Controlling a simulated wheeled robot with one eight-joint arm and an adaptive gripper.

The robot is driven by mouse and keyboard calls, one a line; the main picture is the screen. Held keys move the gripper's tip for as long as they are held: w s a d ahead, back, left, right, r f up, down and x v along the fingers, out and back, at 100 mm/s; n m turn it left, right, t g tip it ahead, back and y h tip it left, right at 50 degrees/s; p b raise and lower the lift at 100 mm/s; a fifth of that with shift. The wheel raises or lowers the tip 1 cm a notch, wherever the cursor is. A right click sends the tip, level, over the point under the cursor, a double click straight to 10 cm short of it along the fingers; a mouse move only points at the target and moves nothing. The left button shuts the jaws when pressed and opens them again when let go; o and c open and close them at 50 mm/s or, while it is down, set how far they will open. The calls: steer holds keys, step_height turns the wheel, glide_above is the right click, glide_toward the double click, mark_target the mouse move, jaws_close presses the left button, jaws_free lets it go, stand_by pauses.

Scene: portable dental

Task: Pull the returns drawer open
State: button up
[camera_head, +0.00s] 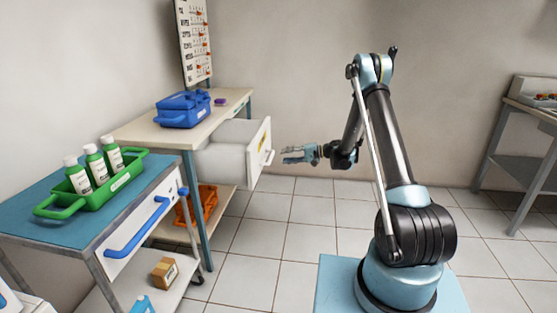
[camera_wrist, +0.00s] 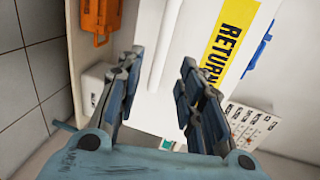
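The returns drawer (camera_head: 257,150) is a white box with a white front, standing well out from under the wooden-topped table. Its front carries a yellow label, which reads "RETURN" in the wrist view (camera_wrist: 229,42), cut off at the edge. A white bar handle (camera_head: 268,158) is on the front; it also shows in the wrist view (camera_wrist: 157,48). My gripper (camera_head: 284,155) is in front of the handle, with a small gap between them in the head view. Its two fingers (camera_wrist: 160,62) are apart and empty, one on each side of the handle's line in the wrist view.
A blue case (camera_head: 184,109) sits on the table (camera_head: 145,133). A cart (camera_head: 45,220) at the front left holds a green tray (camera_head: 120,182) with white-and-green bottles. An orange bin (camera_head: 207,201) is on the lower shelf. Tiled floor is clear between the drawer and my base.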

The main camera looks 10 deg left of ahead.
steer(key=shift+v, duration=1.35)
steer(key=s+d+r+t+h, duration=0.1)
steer(key=s+d+r+h, duration=0.15)
steer(key=r, duration=0.35)
steer(key=s+d+r+h, duration=0.1)
steer(key=s+d+r, duration=0.2)
steer(key=d+r, duration=0.15)
steer(key=s+d+r+t+h, duration=0.1)
steer(key=s+d+r+h, duration=0.1)
steer(key=s+d+r, duration=0.3)
steer(key=s+d+r+h, duration=0.2)
steer(key=s+d+r, duration=0.15)
steer(key=s, duration=0.35)
steer(key=s+d+f+h, duration=0.2)
steer(key=s+d, duration=0.5)
steer(key=s, duration=0.3)
steer(key=s+d+f+h, duration=0.3)
steer(key=s+d, duration=0.4)
steer(key=s, duration=0.3)
steer(key=s+d+f+t+h, duration=0.1)
steer(key=s+d+f+h, duration=0.1)
steer(key=s+d, duration=0.5)
steer(key=s+h, duration=0.1)
steer(key=s, duration=0.2)
steer(key=shift+s+d+f, duration=0.25)
steer(key=shift+s+d, duration=0.1)
steer(key=shift+s, duration=0.05)
